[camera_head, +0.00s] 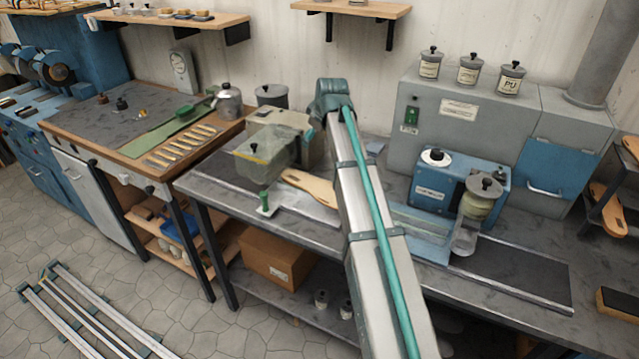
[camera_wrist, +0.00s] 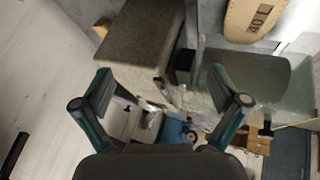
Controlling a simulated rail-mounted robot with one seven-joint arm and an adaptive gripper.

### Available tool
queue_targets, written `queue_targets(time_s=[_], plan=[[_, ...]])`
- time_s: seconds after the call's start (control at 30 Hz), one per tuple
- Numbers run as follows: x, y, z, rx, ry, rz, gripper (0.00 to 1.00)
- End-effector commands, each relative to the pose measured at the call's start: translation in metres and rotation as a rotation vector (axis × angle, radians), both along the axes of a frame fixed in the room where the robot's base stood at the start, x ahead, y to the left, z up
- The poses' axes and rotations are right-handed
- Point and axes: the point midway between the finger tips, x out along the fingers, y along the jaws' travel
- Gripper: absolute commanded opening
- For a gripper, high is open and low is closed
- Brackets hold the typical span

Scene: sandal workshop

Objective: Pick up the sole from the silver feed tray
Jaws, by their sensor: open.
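A tan sole (camera_head: 312,187) lies on the silver feed tray (camera_head: 322,211) on the grey bench, left of my arm in the head view. Part of a tan sole with dark markings (camera_wrist: 258,18) shows at the top right of the wrist view. My gripper (camera_wrist: 160,75) is open with nothing between its fingers. The sole is beyond the right finger and apart from it. In the head view my arm hides the gripper and part of the bench behind it.
A beige machine with a clear cover (camera_head: 262,152) stands just left of the sole. A green-handled tool (camera_head: 265,204) is near the bench front. A blue machine (camera_head: 455,185) stands right of my arm. The dark bench surface (camera_head: 535,270) at right is largely clear.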

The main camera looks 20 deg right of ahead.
Motion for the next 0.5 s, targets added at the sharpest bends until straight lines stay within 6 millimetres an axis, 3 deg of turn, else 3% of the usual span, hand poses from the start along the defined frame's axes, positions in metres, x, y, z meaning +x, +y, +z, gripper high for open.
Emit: queue_targets(time_s=[0.1,0.2,0.33,0.5], plan=[[-0.037,0.028,-0.009,0.111,0.145,0.043,0.97],[-0.057,0.043,-0.013,0.170,0.227,0.073,0.97],[-0.068,0.052,-0.016,0.203,0.275,0.093,0.97],[-0.065,0.057,-0.029,0.208,0.283,0.096,0.97]])
